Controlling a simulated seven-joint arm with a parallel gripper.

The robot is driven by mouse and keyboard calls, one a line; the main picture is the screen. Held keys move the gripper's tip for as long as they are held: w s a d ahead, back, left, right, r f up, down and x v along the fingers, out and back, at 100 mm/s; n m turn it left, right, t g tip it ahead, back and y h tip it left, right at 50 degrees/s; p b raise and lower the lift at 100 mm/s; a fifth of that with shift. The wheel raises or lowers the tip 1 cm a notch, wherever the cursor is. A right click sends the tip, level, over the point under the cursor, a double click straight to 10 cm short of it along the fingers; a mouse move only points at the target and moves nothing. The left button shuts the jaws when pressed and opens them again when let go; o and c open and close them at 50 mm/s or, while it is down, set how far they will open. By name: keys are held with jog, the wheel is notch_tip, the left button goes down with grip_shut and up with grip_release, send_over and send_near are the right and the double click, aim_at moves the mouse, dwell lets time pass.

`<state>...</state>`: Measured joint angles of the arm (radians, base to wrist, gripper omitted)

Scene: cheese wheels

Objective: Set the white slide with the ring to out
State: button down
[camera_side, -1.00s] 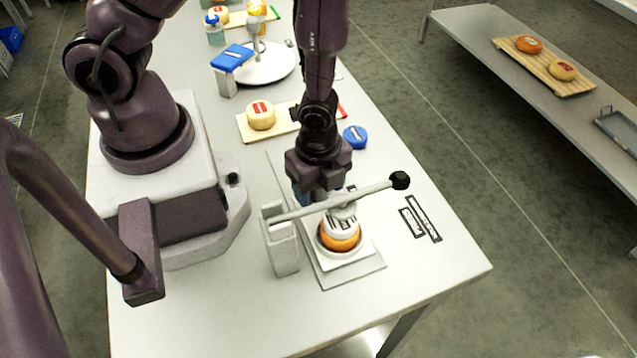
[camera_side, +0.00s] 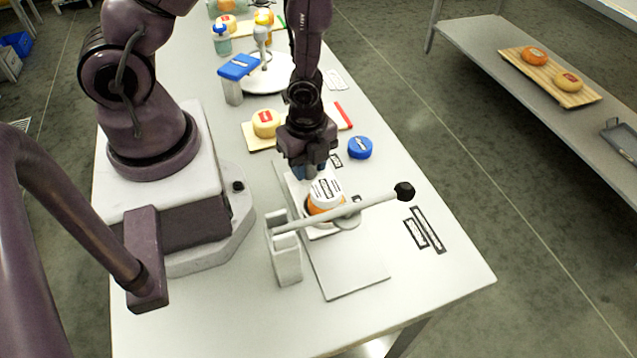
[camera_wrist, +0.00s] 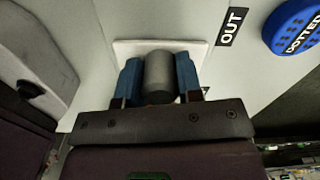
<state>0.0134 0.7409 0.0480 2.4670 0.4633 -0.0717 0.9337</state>
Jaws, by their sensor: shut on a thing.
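The white slide (camera_side: 291,184) sits on a pale base plate (camera_side: 350,272), toward its far end. An orange cheese wheel with a white printed top (camera_side: 326,192) rides on it; the ring around the wheel is mostly hidden. My gripper (camera_side: 308,172) is at the slide's far end. In the wrist view the blue fingers of my gripper (camera_wrist: 158,80) are shut on a grey upright knob (camera_wrist: 158,72), which stands on the white slide (camera_wrist: 200,47). A black OUT label (camera_wrist: 231,26) lies beside the slide there.
A lever with a black ball end (camera_side: 404,191) crosses above the base from a grey post (camera_side: 286,262). A blue round tin (camera_side: 360,147) lies to the right of my gripper. A yellow cheese on a board (camera_side: 266,122) lies behind.

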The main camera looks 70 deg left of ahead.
jog(key=shift+a, duration=1.9)
jog(key=c, duration=0.8)
grip_release()
jog(key=shift+d, duration=0.1)
jog(key=shift+r, duration=0.55)
notch_tip(320, 180, up, 12)
jog(key=shift+f, duration=0.1)
